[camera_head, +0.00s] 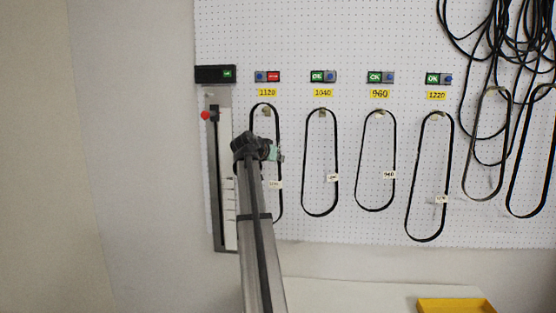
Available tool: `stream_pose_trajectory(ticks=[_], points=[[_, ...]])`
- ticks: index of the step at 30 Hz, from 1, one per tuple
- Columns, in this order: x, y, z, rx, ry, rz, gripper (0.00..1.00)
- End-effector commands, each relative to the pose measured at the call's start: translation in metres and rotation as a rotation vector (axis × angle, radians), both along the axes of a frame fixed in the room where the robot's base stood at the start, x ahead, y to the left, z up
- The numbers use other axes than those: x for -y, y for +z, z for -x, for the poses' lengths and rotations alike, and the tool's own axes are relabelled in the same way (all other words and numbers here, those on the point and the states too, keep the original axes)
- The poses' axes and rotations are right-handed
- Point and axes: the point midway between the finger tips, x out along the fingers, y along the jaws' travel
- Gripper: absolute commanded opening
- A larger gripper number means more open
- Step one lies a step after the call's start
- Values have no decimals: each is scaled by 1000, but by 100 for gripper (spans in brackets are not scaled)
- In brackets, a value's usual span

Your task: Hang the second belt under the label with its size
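A black belt (281,205) hangs in a long loop under the yellow label 1120 (267,93), with a small white tag (275,184) too small to read. Its top is at a hook (266,112). My gripper (274,153) is beside this belt's upper half, in front of the board; my arm hides much of the belt's left side. I cannot tell if the fingers touch or hold the belt. Other belts hang under the labels 1040 (323,93), 960 (380,94) and 1220 (437,96). Which one is the second belt does not show.
The box above 1120 shows a red light (273,76); the other three show green OK. A measuring rail (214,180) with a red knob stands left. Tangled belts (490,40) hang at right. A yellow tray (455,305) is on the white table (350,296).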

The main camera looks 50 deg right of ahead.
Motion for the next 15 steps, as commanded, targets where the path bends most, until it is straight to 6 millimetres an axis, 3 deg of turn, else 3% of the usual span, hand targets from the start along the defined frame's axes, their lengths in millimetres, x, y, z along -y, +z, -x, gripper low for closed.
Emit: stream_pose_trajectory(ticks=[15], points=[[25, -1, -15, 0, 0, 0, 0]])
